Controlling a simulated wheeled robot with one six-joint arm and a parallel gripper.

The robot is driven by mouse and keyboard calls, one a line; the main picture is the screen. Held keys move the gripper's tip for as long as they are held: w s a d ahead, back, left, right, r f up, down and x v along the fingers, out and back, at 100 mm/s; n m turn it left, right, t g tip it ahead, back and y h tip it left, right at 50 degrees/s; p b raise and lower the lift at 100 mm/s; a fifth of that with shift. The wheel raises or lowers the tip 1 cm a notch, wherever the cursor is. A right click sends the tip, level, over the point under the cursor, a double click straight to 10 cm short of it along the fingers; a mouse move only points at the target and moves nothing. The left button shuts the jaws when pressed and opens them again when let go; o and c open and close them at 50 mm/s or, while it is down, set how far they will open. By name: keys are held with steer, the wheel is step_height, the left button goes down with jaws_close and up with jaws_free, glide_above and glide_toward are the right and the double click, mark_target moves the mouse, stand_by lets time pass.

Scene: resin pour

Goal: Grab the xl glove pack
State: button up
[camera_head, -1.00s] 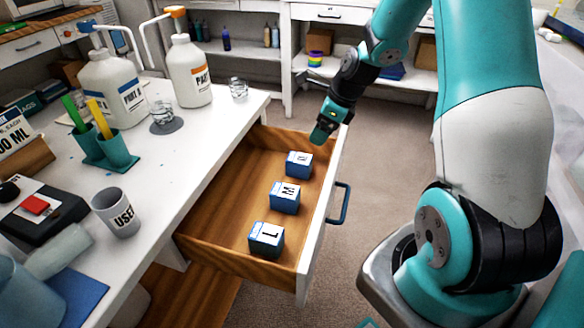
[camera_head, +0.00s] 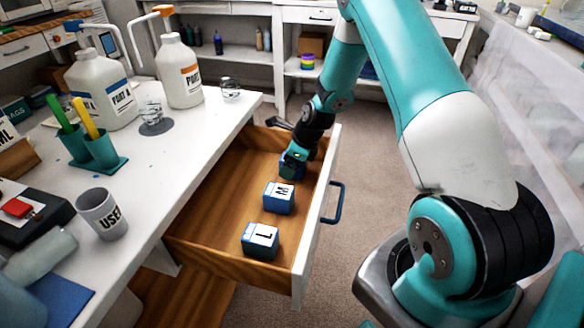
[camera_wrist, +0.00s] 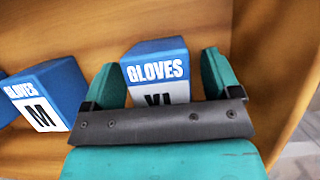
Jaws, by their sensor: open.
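The XL glove pack (camera_wrist: 157,62) is a blue box with a white label, standing in the open wooden drawer. In the wrist view it sits between the two teal fingers of my gripper (camera_wrist: 166,82), which are apart with a gap on each side. The lower part of its label is hidden by the gripper. In the head view my gripper (camera_head: 292,163) is down in the far end of the drawer and mostly covers this pack. The M glove pack (camera_head: 279,197) and the L glove pack (camera_head: 261,240) stand nearer in the same drawer. The M pack also shows in the wrist view (camera_wrist: 45,93).
The drawer (camera_head: 212,213) has raised walls and a blue handle (camera_head: 334,203) on its front. Left of it is the white table with a used cup (camera_head: 102,214), bottles (camera_head: 182,72) and a teal holder (camera_head: 97,150). The drawer floor left of the packs is bare.

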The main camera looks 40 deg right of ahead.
steer(key=shift+f, duration=0.1)
steer(key=c, duration=1)
